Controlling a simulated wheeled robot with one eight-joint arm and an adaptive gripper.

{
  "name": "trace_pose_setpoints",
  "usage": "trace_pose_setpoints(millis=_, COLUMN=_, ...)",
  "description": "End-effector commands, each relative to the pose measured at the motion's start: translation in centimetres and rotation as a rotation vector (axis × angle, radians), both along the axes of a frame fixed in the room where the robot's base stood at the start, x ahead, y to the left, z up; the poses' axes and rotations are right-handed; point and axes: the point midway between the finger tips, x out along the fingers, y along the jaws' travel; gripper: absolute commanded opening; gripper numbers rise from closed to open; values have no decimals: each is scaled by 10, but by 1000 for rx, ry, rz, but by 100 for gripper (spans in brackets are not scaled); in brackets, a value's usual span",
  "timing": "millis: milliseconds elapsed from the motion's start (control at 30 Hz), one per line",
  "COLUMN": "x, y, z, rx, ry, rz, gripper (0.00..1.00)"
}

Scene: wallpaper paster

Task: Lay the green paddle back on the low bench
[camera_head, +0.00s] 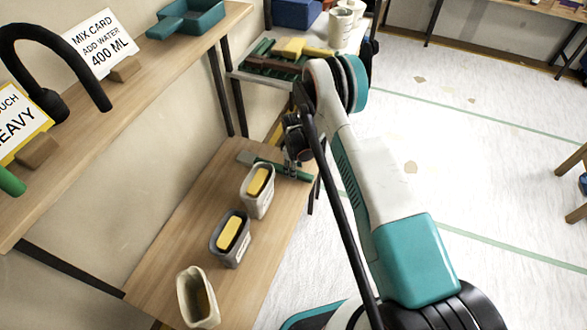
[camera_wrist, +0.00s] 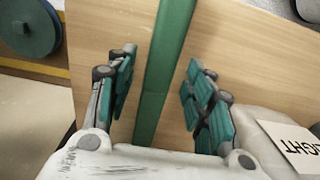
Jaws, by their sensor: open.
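The green paddle (camera_head: 270,164) is at the far end of the low wooden bench (camera_head: 185,245), its wide end to the left and its handle running right. It appears to lie on the bench top. My gripper (camera_head: 297,160) is at the handle. In the wrist view, the long green bar of the paddle (camera_wrist: 166,70) runs between the two teal fingers of my gripper (camera_wrist: 160,65). The fingers stand apart, with a gap showing on both sides of the bar. Bare bench top (camera_wrist: 228,40) shows beyond it.
A card reading "LIGHT" (camera_wrist: 295,145) is close at the right in the wrist view. A shelf (camera_head: 130,90) runs along the left wall. Open floor lies right.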

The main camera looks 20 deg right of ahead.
Motion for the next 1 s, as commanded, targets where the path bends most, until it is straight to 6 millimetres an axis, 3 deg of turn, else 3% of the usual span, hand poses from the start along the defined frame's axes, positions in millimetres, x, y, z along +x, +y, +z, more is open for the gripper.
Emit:
trace_pose_setpoints(millis=33, x=0, y=0, z=15, rx=0, ry=0, rz=0, gripper=48)
trace_pose_setpoints(millis=400, x=0, y=9, z=91, rx=0, ry=0, rz=0, gripper=48)
trace_pose_setpoints(millis=833, x=2, y=9, z=141, rx=0, ry=-10, rz=-15, gripper=48)
trace_pose_setpoints(millis=1000, x=3, y=8, z=203, rx=3, ry=-52, rz=-78, gripper=48)
